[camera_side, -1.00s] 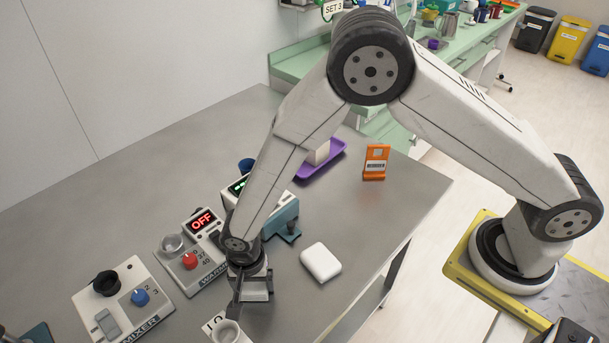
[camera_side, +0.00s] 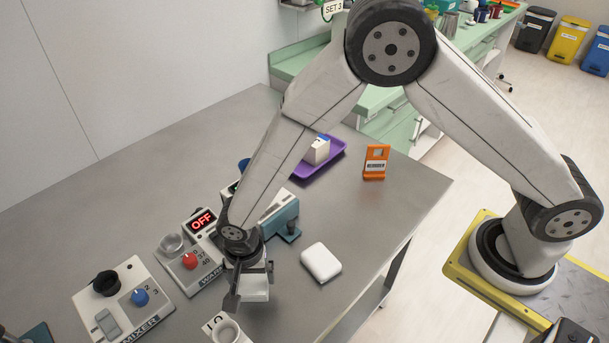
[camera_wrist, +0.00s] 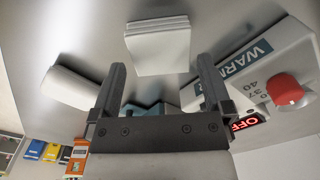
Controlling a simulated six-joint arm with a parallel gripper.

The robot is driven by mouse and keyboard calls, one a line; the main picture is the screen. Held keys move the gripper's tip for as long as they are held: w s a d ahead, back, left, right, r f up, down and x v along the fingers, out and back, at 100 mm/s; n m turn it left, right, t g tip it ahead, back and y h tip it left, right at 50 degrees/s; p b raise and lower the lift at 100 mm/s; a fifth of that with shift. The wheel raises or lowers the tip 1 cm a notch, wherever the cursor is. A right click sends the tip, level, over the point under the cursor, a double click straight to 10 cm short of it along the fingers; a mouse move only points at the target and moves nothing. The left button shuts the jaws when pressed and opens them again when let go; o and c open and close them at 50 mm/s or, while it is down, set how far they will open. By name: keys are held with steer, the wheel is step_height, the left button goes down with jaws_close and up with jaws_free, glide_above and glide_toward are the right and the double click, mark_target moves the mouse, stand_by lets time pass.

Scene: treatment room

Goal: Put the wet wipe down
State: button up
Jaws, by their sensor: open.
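The wet wipe (camera_side: 256,289), a folded white square, is under my gripper on the grey table in the side view, partly hidden by the fingers. In the wrist view the wet wipe (camera_wrist: 158,47) shows layered edges, just beyond and between the fingertips. My gripper (camera_side: 251,284) is open, one finger to either side of the wipe in the side view. In the wrist view my gripper (camera_wrist: 161,64) has a clear gap between its fingers. I cannot tell how high the fingertips are above the table.
The warmer (camera_side: 190,265), showing OFF, stands left of my gripper, the mixer (camera_side: 124,300) farther left. A white rounded block (camera_side: 320,262) lies to the right. A purple tray (camera_side: 325,165) and an orange stand (camera_side: 376,162) are farther back.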

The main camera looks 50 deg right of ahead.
mark_target(256, 279)
step_height(256, 279, up, 9)
stand_by(0.5)
stand_by(0.5)
steer(key=s+d+r+n+t, duration=0.1)
steer(key=s+d+r+n, duration=0.1)
steer(key=d, duration=0.6)
steer(key=s+d+r+n, duration=0.2)
steer(key=d+n, duration=0.2)
steer(key=d, duration=0.5)
steer(key=s+d+r+n+t, duration=0.1)
steer(key=s+d+r+n, duration=0.1)
steer(key=d, duration=0.7)
steer(key=shift+s+n+t, duration=0.3)
steer(key=shift+s+n, duration=0.2)
steer(key=shift+s, duration=0.1)
